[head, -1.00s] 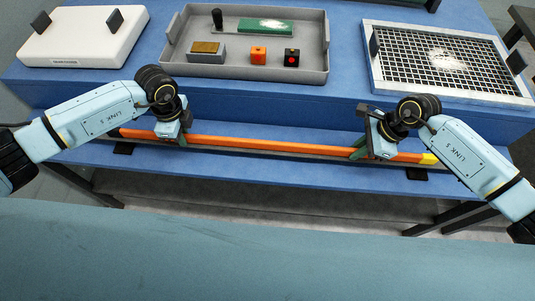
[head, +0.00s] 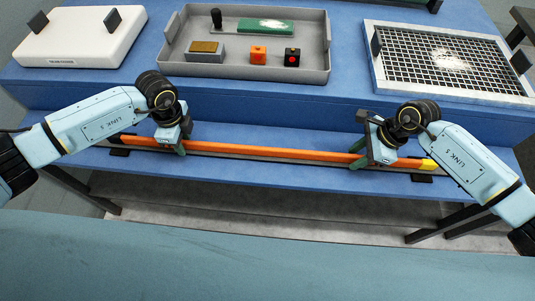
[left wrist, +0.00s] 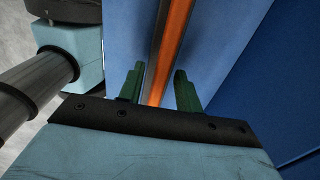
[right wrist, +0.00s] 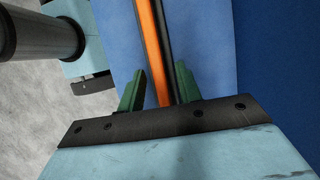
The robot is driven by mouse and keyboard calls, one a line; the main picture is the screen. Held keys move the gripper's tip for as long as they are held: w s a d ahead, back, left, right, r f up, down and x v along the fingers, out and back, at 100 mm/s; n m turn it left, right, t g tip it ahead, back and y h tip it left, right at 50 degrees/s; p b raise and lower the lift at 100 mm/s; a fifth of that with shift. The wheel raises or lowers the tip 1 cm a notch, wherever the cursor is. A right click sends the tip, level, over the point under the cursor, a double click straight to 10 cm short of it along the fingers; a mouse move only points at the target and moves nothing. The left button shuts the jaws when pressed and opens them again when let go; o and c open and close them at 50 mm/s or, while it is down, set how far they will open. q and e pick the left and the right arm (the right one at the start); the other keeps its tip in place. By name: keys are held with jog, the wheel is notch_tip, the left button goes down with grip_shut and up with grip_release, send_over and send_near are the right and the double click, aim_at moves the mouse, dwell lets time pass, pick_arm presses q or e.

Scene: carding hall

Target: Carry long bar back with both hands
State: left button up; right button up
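The long orange bar (head: 270,152) lies lengthwise along the lower blue shelf, with a yellow section (head: 427,164) near its right end. A dark grey strip runs along its sides. My left gripper (head: 180,148) is over the bar's left part. In the left wrist view its green fingers (left wrist: 159,90) stand apart on either side of the bar (left wrist: 172,50). My right gripper (head: 366,158) is over the bar's right part. In the right wrist view its fingers (right wrist: 158,88) are spread, one on each side of the bar (right wrist: 151,40), with a gap.
On the upper blue level stand a white box (head: 80,42), a grey tray (head: 180,62) with several small items, and a framed mesh screen (head: 440,60). A raised blue step face (head: 270,108) rises just behind the bar. Black pads (head: 119,152) lie under the bar near its ends.

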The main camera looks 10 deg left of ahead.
pick_arm(q)
notch_tip(320, 180, up, 12)
pick_arm(e)
jog(key=v, duration=1.2)
dwell(0.4)
